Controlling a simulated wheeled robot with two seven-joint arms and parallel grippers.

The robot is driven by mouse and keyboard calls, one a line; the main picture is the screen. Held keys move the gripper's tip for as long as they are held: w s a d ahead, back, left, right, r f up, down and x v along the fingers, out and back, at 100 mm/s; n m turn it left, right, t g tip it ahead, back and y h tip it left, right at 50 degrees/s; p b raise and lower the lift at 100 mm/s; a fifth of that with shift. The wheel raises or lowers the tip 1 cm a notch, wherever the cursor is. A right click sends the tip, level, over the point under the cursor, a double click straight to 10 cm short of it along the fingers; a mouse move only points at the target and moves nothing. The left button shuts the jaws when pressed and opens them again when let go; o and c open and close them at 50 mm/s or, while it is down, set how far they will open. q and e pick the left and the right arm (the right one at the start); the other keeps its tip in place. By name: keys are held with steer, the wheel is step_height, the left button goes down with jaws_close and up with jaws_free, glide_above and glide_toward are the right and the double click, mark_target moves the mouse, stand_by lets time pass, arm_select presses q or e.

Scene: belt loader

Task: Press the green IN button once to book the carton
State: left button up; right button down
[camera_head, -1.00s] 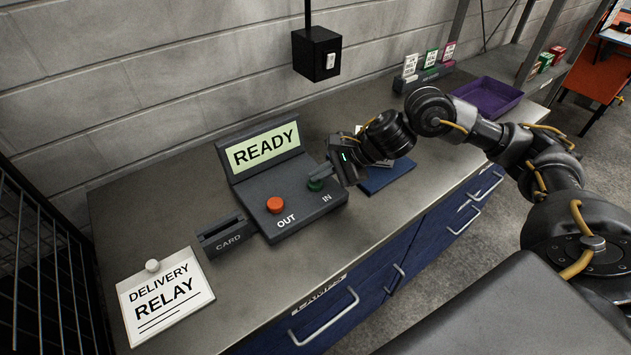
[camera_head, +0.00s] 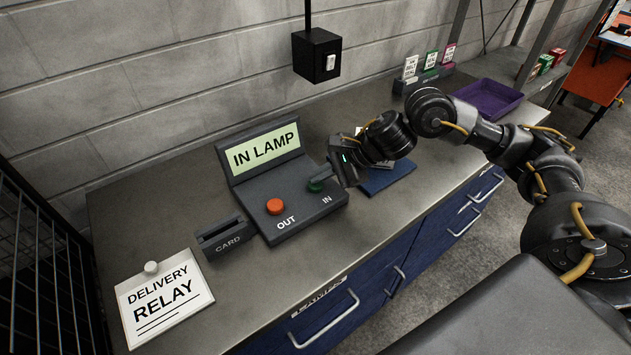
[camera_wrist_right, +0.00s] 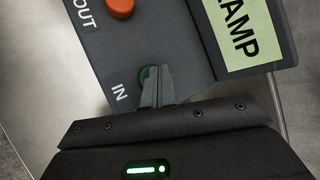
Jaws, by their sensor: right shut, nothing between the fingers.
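The dark button console (camera_head: 295,207) stands on the grey counter, and its screen (camera_head: 263,151) reads "IN LAMP". The green IN button (camera_head: 314,185) is at the console's right side, partly hidden by my right gripper. The red OUT button (camera_head: 276,206) is to its left. My right gripper (camera_head: 321,180) is shut and empty, with its fingertips at the green button. In the right wrist view the shut fingertips (camera_wrist_right: 157,72) overlap the green button (camera_wrist_right: 145,76); I cannot tell how far it is pressed. No carton can be made out. My left gripper is not in view.
A card reader (camera_head: 224,238) stands left of the console, and a "DELIVERY RELAY" sign (camera_head: 165,297) lies at the front left. A blue pad (camera_head: 388,177) lies behind my right wrist. A purple tray (camera_head: 489,98) and a card rack (camera_head: 424,77) are further right.

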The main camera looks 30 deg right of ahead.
mark_target(321, 184)
steer(key=shift+r, duration=0.7)
steer(key=shift+r+p, duration=1.65)
steer(key=shift+r, duration=0.85)
